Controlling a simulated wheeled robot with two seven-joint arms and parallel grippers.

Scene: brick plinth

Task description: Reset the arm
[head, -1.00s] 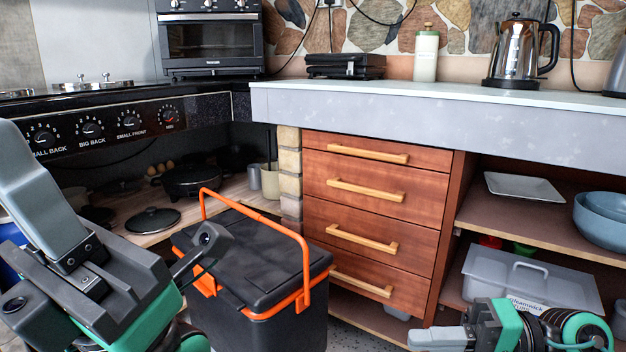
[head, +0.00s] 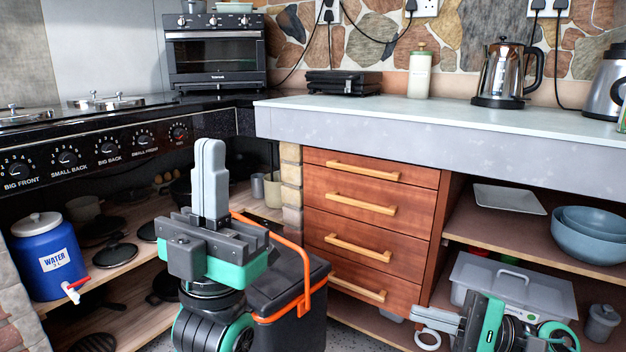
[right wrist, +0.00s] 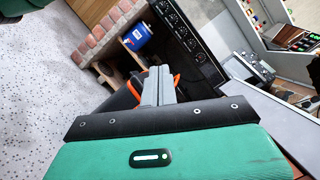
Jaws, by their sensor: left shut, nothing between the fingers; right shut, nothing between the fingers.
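My left gripper (head: 210,148) stands upright in the middle left of the head view, in front of the black bin with the orange handle (head: 305,285). Its two grey fingers point up, pressed together, with nothing between them. My right gripper (head: 418,316) is low at the right of the head view, in front of the lower shelf. Its fingers point left and are shut. In the right wrist view its fingers (right wrist: 158,84) are together and empty, and part of the orange handle shows behind them.
A blue water container (head: 48,262) with a red tap stands at the left under the stove. A wooden drawer unit (head: 370,225) is behind and between my grippers. A grey lidded box (head: 520,285) and blue bowls (head: 588,238) sit on the right shelves. The countertop front (head: 400,128) overhangs the drawers.

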